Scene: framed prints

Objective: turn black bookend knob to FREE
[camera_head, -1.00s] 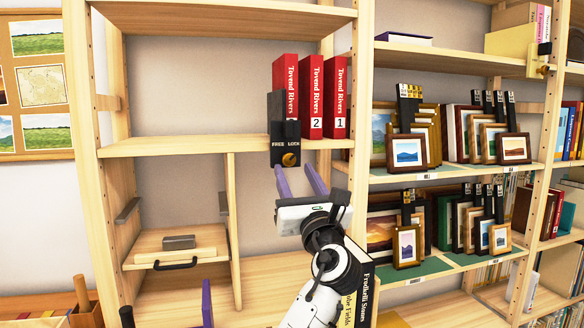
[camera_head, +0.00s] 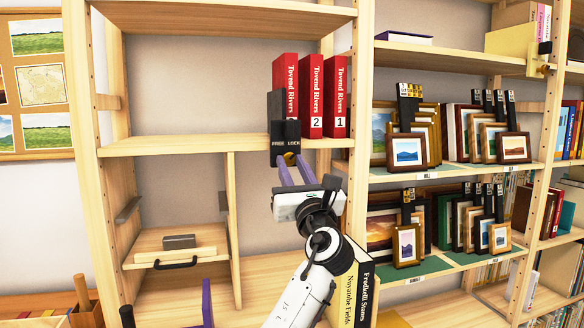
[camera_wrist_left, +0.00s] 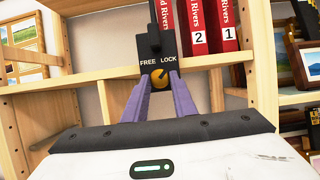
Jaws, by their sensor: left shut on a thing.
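The black bookend (camera_head: 285,135) stands at the front edge of the upper shelf, against the red volumes. Its label reads FREE on the left and LOCK on the right. Its brass knob (camera_wrist_left: 159,78) sits below the label in the left wrist view; a dark mark on it seems to lean toward LOCK. My left gripper (camera_head: 291,167) reaches up from below with its two purple fingers shut on the knob, one on each side. The fingers hide most of the knob in the head view. My right gripper is not in view.
Red books (camera_head: 311,97) stand upright right of the bookend. A drawer board (camera_head: 175,247) with a grey block is at lower left. Framed prints (camera_head: 408,152) fill the right shelves. The shelf left of the bookend is clear.

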